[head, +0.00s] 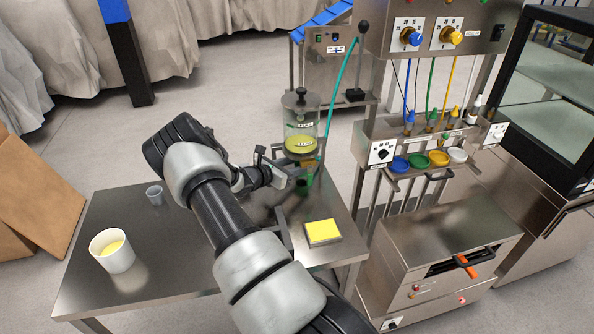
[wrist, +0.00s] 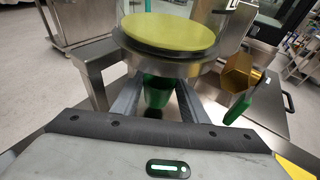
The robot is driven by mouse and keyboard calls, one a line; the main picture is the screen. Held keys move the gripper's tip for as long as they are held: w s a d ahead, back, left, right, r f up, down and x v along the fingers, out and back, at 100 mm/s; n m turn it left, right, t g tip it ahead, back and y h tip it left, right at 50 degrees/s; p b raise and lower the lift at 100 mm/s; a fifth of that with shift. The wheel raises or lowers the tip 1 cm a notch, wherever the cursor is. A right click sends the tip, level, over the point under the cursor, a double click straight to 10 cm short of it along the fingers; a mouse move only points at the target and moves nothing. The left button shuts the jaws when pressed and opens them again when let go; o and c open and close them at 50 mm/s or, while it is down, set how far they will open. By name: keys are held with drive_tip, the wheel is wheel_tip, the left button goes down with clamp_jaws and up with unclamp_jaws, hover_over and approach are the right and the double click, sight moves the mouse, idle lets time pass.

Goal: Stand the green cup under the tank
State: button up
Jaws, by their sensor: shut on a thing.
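The tank (head: 300,130) is a clear cylinder with a dark lid and yellow-green contents, raised on a metal stand on the table. In the wrist view, the tank (wrist: 170,38) fills the top middle. The green cup (wrist: 157,88) shows below the tank's base, between the fingers of my gripper (wrist: 157,101), which is shut on it. The cup looks upright; its rim is partly hidden, and I cannot tell if its bottom touches the table. A brass hex fitting (wrist: 239,73) with a green handle (wrist: 237,109) sits to the right of the cup.
The metal table (head: 160,240) also bears a white cup with yellow contents (head: 112,252), a small grey cup (head: 154,195) and a yellow-topped block (head: 322,232). A stand leg (wrist: 93,85) is close left of my fingers. A machine with coloured bowls (head: 420,160) stands right.

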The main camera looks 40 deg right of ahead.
drive_tip(key=shift+a+f, duration=0.1)
drive_tip(key=shift+f, duration=0.9)
drive_tip(key=shift+f, duration=0.1)
drive_tip(key=shift+f+b, duration=0.2)
drive_tip(key=shift+b, duration=0.15)
drive_tip(key=o, duration=1.1)
drive_tip(key=shift+r, duration=0.1)
drive_tip(key=shift+o, duration=0.2)
drive_tip(key=shift+r, duration=0.1)
